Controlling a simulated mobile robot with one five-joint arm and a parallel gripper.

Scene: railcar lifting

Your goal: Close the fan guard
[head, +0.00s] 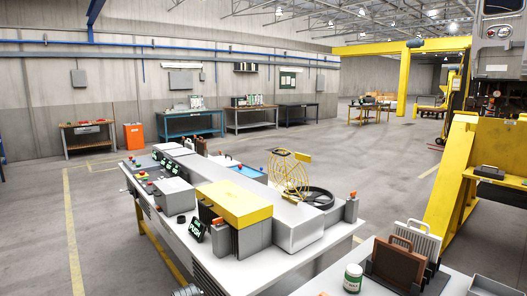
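The fan guard (289,176) is a round yellow wire grille in the head view. It stands tilted up, open, at the left side of the fan. The fan (319,197) is a dark round ring lying at the right end of the grey housing on the white bench, and its opening is uncovered. The guard has a small yellow tab near its upper right edge. The guard's hinge is too small to make out.
The long white bench (340,234) carries a yellow-topped box (234,203), a green-lit display (194,230) and several buttons. Orange-topped posts stand near the fan. A front table holds a white jar (352,278) and a rack of panels (403,262). Floor left of the bench is clear.

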